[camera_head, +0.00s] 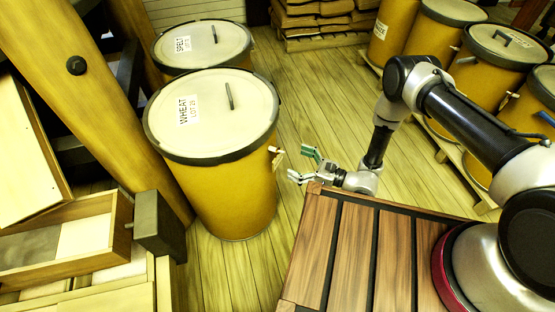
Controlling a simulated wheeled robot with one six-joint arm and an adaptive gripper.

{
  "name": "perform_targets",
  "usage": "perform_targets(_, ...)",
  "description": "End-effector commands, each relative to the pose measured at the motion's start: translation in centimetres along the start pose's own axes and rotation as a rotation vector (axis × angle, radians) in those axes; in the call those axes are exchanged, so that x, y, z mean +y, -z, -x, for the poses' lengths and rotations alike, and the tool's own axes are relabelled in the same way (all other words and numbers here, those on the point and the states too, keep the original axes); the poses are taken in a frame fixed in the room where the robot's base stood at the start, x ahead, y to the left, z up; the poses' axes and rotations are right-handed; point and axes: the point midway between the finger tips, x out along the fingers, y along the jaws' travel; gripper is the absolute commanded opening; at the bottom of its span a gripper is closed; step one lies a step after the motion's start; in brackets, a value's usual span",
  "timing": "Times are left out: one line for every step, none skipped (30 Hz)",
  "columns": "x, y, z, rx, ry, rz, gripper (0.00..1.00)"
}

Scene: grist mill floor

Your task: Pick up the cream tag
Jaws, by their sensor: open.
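A small cream tag (278,158) is at the right side of the yellow drum labelled WHEAT (228,200), a little below its dark rim. It is seen nearly edge-on, and how it is fastened is too small to tell. My gripper (301,164) is open and empty, just right of the tag, with its fingers pointing left towards it. A small gap shows between the fingertips and the tag.
A second drum labelled SPELT (203,45) stands behind. Several more drums (503,45) stand on pallets at the right. Stacked sacks (318,16) lie at the back. A wooden beam (90,95) and boxes (65,240) fill the left. Plank floor (330,95) lies clear between.

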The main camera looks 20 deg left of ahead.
Motion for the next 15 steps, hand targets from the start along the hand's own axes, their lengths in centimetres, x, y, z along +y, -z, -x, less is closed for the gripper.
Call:
perform_targets(0.1, 0.2, -0.5, 0.0, 0.003, 0.0, 0.95)
perform_targets(0.1, 0.3, -0.8, 0.0, 0.003, 0.0, 0.95)
perform_targets(0.2, 0.3, -1.3, 0.0, 0.002, 0.0, 0.95)
perform_targets(0.2, 0.3, -1.7, 0.001, 0.003, 0.0, 0.95)
perform_targets(0.2, 0.3, -2.0, 0.001, 0.003, 0.0, 0.95)
perform_targets(0.3, 0.4, -2.5, 0.001, 0.002, -0.001, 0.95)
perform_targets(0.4, 0.5, -2.9, 0.001, 0.001, -0.001, 0.95)
perform_targets(0.4, 0.6, -3.2, 0.001, 0.002, -0.001, 0.95)
perform_targets(0.6, 0.8, -3.8, 0.001, 0.001, 0.0, 0.95)
perform_targets(0.8, 0.9, -4.3, 0.001, 0.0, -0.001, 0.95)
perform_targets(0.8, 1.1, -4.8, 0.0, 0.001, -0.001, 0.95)
perform_targets(1.0, 1.2, -5.4, 0.0, 0.0, -0.001, 0.95)
perform_targets(1.0, 1.2, -5.9, -0.001, 0.001, 0.0, 0.95)
perform_targets(0.9, 1.2, -6.3, 0.0, 0.002, 0.001, 0.95)
perform_targets(0.9, 1.2, -6.8, 0.0, 0.002, 0.001, 0.95)
